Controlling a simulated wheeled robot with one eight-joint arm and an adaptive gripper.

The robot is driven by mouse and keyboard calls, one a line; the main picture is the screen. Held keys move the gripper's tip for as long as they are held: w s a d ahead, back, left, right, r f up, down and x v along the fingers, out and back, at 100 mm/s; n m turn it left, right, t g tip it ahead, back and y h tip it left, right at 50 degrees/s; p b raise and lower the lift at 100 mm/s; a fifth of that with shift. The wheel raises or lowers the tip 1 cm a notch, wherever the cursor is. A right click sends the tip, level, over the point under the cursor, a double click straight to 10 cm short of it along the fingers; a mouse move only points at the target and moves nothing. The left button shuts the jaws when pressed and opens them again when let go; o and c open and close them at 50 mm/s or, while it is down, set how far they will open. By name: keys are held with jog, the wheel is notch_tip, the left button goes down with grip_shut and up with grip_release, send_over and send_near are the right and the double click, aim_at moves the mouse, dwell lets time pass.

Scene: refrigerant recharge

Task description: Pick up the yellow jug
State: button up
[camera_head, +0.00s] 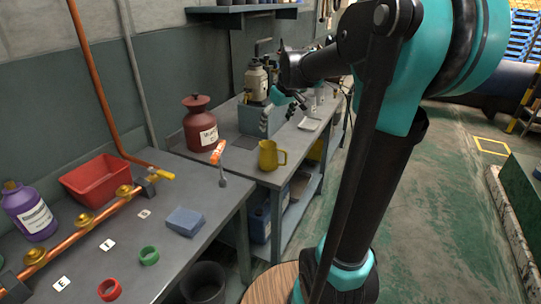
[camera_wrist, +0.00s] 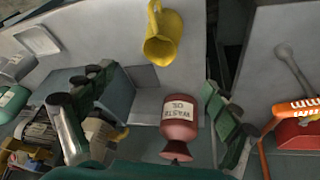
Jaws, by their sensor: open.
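The yellow jug (camera_head: 269,156) stands upright near the front edge of the grey workbench, with its handle to the right. It also shows in the wrist view at the top centre (camera_wrist: 162,38), above and beyond the fingers. My gripper (camera_head: 281,108) is open and empty, behind and above the jug over the bench. In the wrist view its two fingers (camera_wrist: 140,98) are spread wide at left and right. The jug is not between them, and a clear gap separates them from it.
A red-brown labelled bottle (camera_head: 200,125) stands left of the jug; the wrist view shows it between the fingers (camera_wrist: 180,120). An orange-handled tool (camera_head: 218,153) lies to the left.

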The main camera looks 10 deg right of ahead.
send_near(268, 150)
jog(key=w+f, duration=0.5)
jog(key=shift+s+x, duration=0.1)
jog(key=shift+x, duration=1.5)
jog(key=shift+s+x, duration=0.15)
jog(key=shift+x, duration=1.5)
jog(key=shift+d+f, duration=0.1)
jog(key=c, duration=1.3)
